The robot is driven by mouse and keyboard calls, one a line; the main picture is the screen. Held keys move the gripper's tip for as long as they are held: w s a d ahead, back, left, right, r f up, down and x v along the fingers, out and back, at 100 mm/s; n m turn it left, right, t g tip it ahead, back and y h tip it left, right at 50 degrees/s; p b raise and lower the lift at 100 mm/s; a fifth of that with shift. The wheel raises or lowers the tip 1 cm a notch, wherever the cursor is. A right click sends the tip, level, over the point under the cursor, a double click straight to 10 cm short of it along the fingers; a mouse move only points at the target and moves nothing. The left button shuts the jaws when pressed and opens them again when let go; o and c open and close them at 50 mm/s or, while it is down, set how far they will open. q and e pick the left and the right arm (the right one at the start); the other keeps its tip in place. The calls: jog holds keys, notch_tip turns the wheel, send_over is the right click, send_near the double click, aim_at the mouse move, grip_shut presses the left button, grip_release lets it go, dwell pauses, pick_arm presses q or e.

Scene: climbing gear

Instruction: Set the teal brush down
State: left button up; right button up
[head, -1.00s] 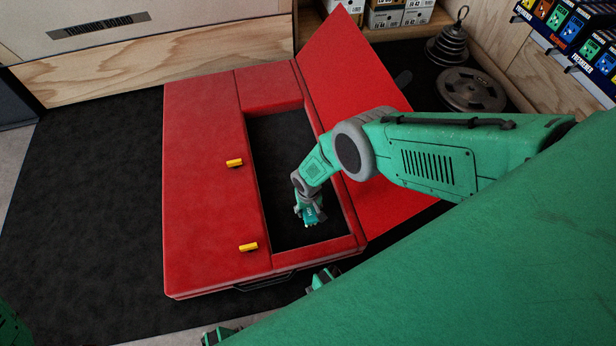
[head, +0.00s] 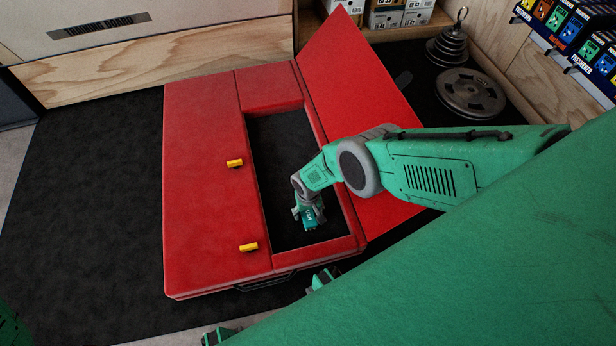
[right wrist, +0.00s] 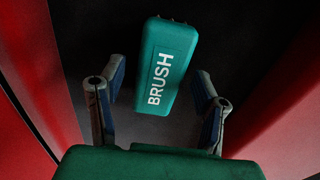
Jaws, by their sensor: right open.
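The teal brush (right wrist: 163,68), a block lettered BRUSH, is inside the open dark compartment of the red crash pad (head: 205,130). In the head view the brush (head: 310,219) shows at my right gripper, near the compartment's front end. My right gripper (right wrist: 164,92) is open in the right wrist view, one finger on each side of the brush's near end, with dark gaps between fingers and brush. In the head view the right gripper (head: 309,212) reaches down into the compartment. The brush's underside is hidden. My left gripper is not in view.
The raised red flap (head: 350,75) stands open on the compartment's right. Two yellow tabs (head: 234,163) sit on the pad's left part. Weight plates (head: 470,92) lie at the back right. The dark mat (head: 95,200) is clear on the left.

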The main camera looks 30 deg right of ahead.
aim_at(308, 213)
jog(key=shift+r, duration=0.15)
jog(key=shift+r, duration=0.45)
notch_tip(308, 213, up, 12)
jog(key=p, duration=0.7)
jog(key=shift+s, duration=0.1)
jog(key=s+d+r+n, duration=0.1)
jog(key=s+d+r, duration=0.1)
jog(key=s+r, duration=1)
jog(key=s+d+r+n, duration=0.2)
jog(key=s+d+r, duration=0.1)
jog(key=s+r, duration=0.9)
jog(key=shift+t, duration=0.3)
jog(key=shift+d+r, duration=0.1)
